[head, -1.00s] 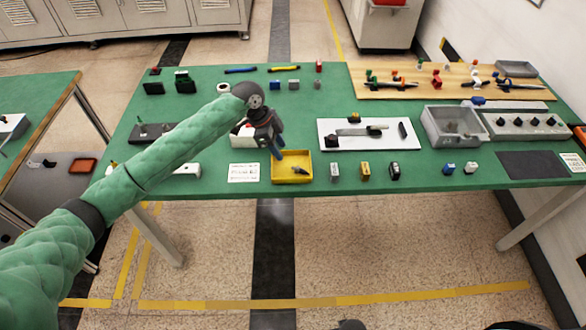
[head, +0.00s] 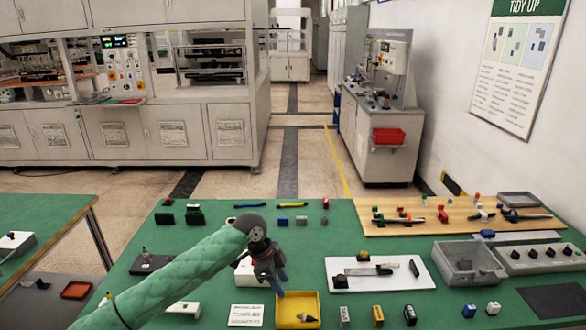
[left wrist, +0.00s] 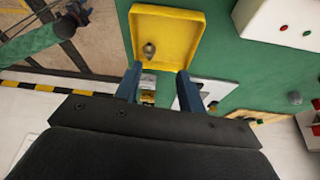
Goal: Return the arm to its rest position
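My left arm, in a green sleeve, reaches in from the lower left in the head view. My left gripper (head: 277,284) hangs above the table beside the yellow tray (head: 284,318), at its upper left edge. In the left wrist view the two blue fingers of the left gripper (left wrist: 160,80) are spread apart with nothing between them. The yellow tray (left wrist: 137,55) shows just beyond the fingertips there, with a small dark and metallic part (left wrist: 149,50) in it. My right gripper is in neither view now.
The green table (head: 230,240) holds a white board (head: 350,284) with a tool, a grey bin (head: 445,268), a wooden board (head: 400,228) with several parts, and several small blocks. A white box (head: 245,272) stands behind the left gripper. The floor beyond the table is clear.

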